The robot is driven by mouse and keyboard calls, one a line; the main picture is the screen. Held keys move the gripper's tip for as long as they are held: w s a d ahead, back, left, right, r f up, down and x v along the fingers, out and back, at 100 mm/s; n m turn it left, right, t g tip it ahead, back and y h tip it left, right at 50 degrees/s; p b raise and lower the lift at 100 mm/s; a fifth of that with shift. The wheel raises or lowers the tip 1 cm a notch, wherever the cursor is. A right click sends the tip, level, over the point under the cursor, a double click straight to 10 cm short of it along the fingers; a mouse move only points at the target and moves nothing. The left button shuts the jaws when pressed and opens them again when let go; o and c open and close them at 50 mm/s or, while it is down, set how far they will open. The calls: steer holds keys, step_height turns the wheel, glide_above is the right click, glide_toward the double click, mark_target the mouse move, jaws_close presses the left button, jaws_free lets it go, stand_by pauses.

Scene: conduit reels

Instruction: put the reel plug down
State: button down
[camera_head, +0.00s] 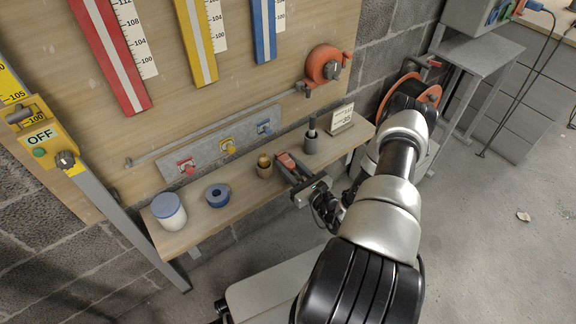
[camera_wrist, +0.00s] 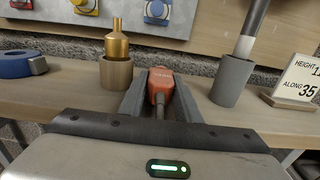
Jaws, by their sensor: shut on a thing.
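My gripper (camera_head: 292,178) is over the front of the wooden shelf (camera_head: 219,233), its fingers pointing toward the board. In the wrist view my gripper (camera_wrist: 161,85) is shut on an orange-red plug, the reel plug (camera_wrist: 160,84), which sits between the two grey fingers with a dark cable end toward me. The plug also shows in the head view (camera_head: 285,160). I cannot tell whether the plug touches the shelf. An orange cable reel (camera_head: 431,95) stands on the right, partly hidden by my arm.
A brass piece in a wooden cup (camera_head: 264,170) stands just left of my fingers, a grey cup with a rod (camera_head: 311,142) to the right. A small sign (camera_head: 341,118), blue tape roll (camera_head: 217,195) and white tub (camera_head: 168,211) also stand on the shelf.

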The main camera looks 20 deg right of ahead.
steer(key=shift+f, duration=0.2)
steer(key=c, duration=1.6)
jaws_free()
steer(key=shift+r, duration=0.1)
